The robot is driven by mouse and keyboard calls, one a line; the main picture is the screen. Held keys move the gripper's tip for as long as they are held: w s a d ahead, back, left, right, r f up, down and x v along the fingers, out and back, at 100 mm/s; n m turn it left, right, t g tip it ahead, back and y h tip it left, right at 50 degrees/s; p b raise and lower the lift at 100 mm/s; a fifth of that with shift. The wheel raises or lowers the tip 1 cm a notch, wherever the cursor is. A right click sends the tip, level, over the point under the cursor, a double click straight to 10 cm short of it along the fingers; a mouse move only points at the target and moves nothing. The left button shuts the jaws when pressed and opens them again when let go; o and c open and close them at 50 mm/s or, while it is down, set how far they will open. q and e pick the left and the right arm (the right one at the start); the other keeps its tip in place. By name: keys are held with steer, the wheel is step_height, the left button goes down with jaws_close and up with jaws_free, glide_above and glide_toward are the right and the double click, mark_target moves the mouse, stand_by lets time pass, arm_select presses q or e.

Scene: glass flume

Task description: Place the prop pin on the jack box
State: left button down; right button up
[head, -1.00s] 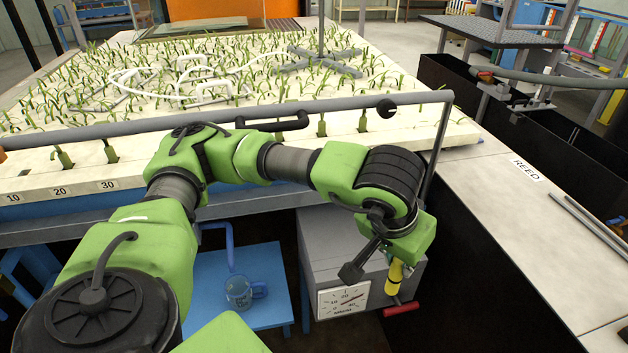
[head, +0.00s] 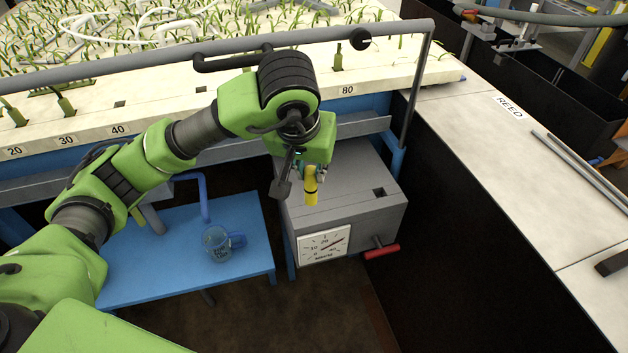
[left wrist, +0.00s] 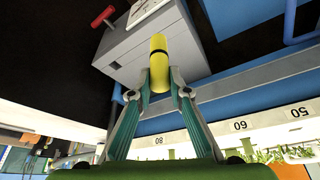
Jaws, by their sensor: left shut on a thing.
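The prop pin, a yellow cylinder with a dark band (head: 311,188), is held by my left gripper (head: 312,172). In the left wrist view the pin (left wrist: 158,55) sits between the two teal fingers of the left gripper (left wrist: 160,80), which are shut on it. The jack box (head: 350,212) is a grey box with a dial on its front and a red handle. In the head view the pin overlaps the left part of the box top; whether it touches cannot be told. A dark square hole (head: 379,192) shows at the right of the top. My right gripper is not in view.
A blue stand (head: 160,262) with a clear mug (head: 217,243) is left of the box. The flume bed with seedlings (head: 200,70) and a grey rail (head: 150,55) run behind. A dark wall and pale bench (head: 480,140) rise at the right.

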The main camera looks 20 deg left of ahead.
arm_select(q)
steer(key=w+f+p, duration=0.1)
steer(key=w+f, duration=0.1)
steer(key=f, duration=0.1)
steer(key=w+a+f, duration=0.1)
steer(key=w+f, duration=0.2)
steer(key=w+f+p, duration=0.1)
steer(key=w+f, duration=0.1)
steer(key=f, duration=0.1)
steer(key=shift+w+a+f+p, duration=0.2)
steer(key=shift+w+f+p, duration=0.1)
steer(key=shift+f, duration=0.3)
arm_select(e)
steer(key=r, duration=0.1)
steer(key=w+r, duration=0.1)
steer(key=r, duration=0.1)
arm_select(q)
steer(key=shift+f, duration=0.2)
steer(key=c, duration=1.9)
jaws_free()
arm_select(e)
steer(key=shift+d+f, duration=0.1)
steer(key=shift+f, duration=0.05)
